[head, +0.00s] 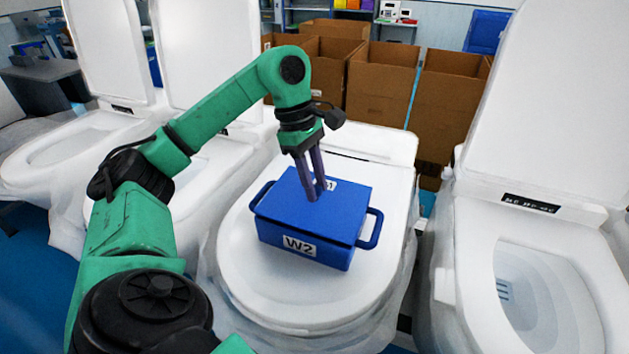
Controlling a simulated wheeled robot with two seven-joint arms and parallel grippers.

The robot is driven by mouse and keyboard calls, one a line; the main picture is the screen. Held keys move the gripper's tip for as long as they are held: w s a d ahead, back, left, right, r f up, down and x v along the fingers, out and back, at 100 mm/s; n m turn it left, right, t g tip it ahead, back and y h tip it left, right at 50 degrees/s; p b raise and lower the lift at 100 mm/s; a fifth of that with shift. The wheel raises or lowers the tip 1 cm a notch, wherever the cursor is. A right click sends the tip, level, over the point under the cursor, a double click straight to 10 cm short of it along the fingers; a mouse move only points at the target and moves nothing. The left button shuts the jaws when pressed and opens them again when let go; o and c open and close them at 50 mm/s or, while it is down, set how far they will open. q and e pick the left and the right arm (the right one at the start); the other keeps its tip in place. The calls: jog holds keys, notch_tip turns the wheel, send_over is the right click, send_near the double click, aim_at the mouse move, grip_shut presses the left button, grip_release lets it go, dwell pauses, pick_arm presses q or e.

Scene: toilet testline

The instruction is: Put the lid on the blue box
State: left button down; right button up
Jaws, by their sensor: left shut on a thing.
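The blue box (331,257) sits on the closed white toilet lid in the middle, with a "W2" label on its front and a loop handle at each side. A flat blue lid (345,212) lies over the top of the box, with a white label partly hidden behind my fingers. From this angle I cannot tell whether it is fully seated. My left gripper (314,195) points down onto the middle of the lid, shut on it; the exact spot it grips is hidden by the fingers. My right gripper is not in view.
Toilets with raised lids stand at the left (75,140) and right (545,275) of the middle toilet (285,300). Open cardboard boxes (380,85) stand behind it. Shelves and a blue bin (487,32) are at the back.

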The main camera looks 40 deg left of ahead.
pick_arm(q)
jog(key=shift+s+f+b, duration=0.1)
jog(key=shift+f+b, duration=0.35)
dwell(0.4)
jog(key=c, duration=0.5)
grip_release()
jog(key=shift+r, duration=0.15)
notch_tip(320, 180, up, 7)
jog(key=p, duration=0.7)
